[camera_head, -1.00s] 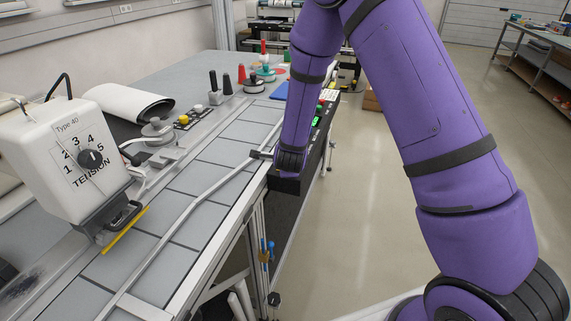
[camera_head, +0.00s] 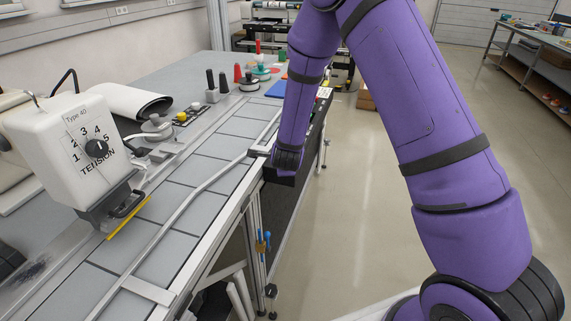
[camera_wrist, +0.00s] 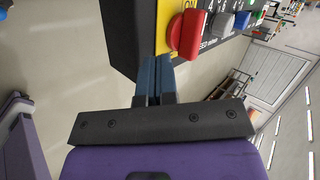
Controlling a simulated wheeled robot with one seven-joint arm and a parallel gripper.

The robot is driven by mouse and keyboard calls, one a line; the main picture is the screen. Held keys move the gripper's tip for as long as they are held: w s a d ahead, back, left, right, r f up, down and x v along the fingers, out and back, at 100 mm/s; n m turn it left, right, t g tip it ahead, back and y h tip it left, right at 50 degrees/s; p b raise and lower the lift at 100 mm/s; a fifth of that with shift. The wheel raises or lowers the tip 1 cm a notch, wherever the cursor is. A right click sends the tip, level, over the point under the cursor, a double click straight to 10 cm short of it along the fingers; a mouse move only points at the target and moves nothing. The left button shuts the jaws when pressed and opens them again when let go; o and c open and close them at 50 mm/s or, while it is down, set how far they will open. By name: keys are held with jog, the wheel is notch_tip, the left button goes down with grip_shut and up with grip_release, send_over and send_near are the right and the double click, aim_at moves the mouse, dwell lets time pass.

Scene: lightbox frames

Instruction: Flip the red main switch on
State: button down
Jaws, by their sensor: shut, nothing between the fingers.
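The red main switch (camera_wrist: 187,33) is a red knob on a yellow plate (camera_wrist: 172,15) at the end of a dark control panel, seen in the wrist view. My gripper (camera_wrist: 154,66) is shut and empty. Its blue fingertips are just below and left of the red switch in that view, close to the yellow plate; I cannot tell whether they touch it. In the head view my purple arm hides the switch, and my fingertips cannot be made out.
A grey lever (camera_wrist: 223,24), a blue one (camera_wrist: 242,19) and a green one sit along the panel beyond the switch. In the head view a white tension box (camera_head: 75,150) stands on the long table (camera_head: 190,195) at left. Open floor (camera_head: 350,200) lies right of the table.

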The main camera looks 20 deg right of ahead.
jog(key=v, duration=1)
jog(key=shift+s, duration=0.15)
jog(key=s+r+n+y, duration=0.2)
jog(key=s+r+n, duration=0.15)
jog(key=r, duration=0.35)
jog(key=s+d+r+n+g+y, duration=0.1)
jog(key=s+r+n, duration=0.25)
jog(key=r, duration=0.25)
jog(key=s+r+n+y, duration=0.2)
jog(key=s+r+n, duration=0.15)
jog(key=r, duration=0.35)
jog(key=s+d+r+n+g, duration=0.1)
jog(key=s+d+r+n, duration=0.1)
jog(key=s, duration=0.5)
jog(key=s+d+r+n+h, duration=0.1)
jog(key=s+d+r+n, duration=0.2)
jog(key=s+n, duration=0.2)
jog(key=s+d+r+n+g+h, duration=0.1)
jog(key=s+d+r+n, duration=0.2)
jog(key=s, duration=0.6)
jog(key=shift+n+g, duration=0.3)
jog(key=shift+n, duration=0.05)
